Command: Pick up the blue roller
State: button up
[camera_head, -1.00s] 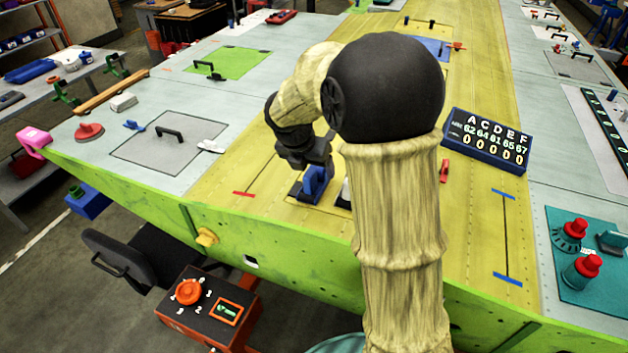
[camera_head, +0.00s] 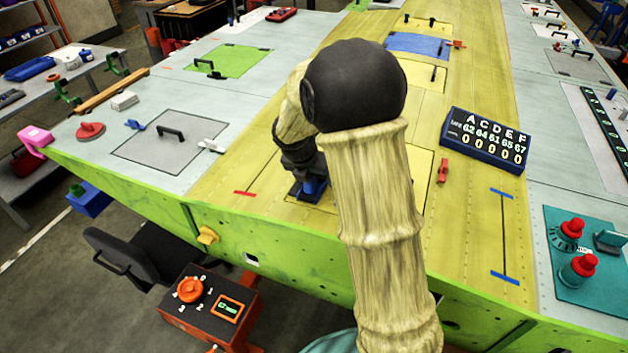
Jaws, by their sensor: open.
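A blue piece that looks like the blue roller (camera_head: 313,187) sits in a dark blue holder (camera_head: 296,195) on the yellow panel, left of my arm. Only a small part of it shows below my gripper. My gripper (camera_head: 306,174) points down right over it and hides its upper part. The jaws are open. Whether the fingers stand around the roller or touch it cannot be told. The white object beside the holder is hidden behind my arm.
A dark blue number board (camera_head: 487,140) and a small red part (camera_head: 443,171) lie right of my arm. A grey hatch with a black handle (camera_head: 170,133) is at left. The green front edge (camera_head: 225,232) runs below the holder.

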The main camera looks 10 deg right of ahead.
jog(key=c, duration=1.2)
jog(key=shift+r, duration=0.1)
notch_tip(320, 180, up, 10)
jog(key=shift+f+b, duration=0.1)
jog(key=shift+b, duration=0.35)
jog(key=o, duration=0.5)
jog(key=shift+c, duration=1.3)
